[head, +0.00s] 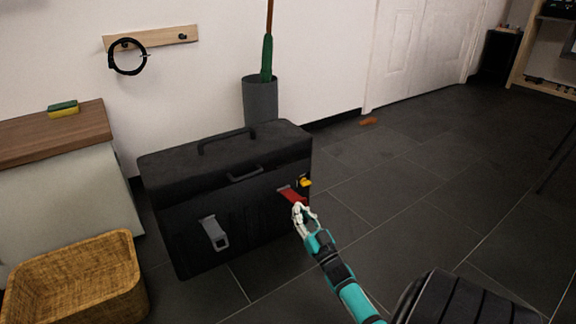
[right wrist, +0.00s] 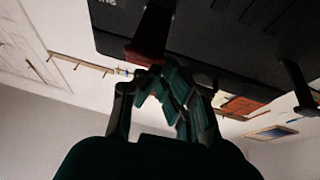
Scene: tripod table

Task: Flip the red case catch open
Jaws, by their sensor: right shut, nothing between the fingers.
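The black case (head: 240,160) stands on the floor, its lid down. The red catch (head: 289,194) is on the right part of its front and seems to stick out from the face at a slant; its lower end is partly hidden by my gripper. My right gripper (head: 300,212) is shut and empty, its fingertips right at the free end of the red catch. In the right wrist view the red catch (right wrist: 150,48) lies just beyond the fingertips (right wrist: 148,78); I cannot tell whether they touch. My left gripper is not in view.
A grey catch (head: 214,233) hangs on the case's left front. A small yellow part (head: 305,182) sits beside the red catch. A wicker basket (head: 75,285) and a wooden-topped cabinet (head: 50,140) stand left. A grey bin (head: 260,100) is behind. The floor at right is mostly clear.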

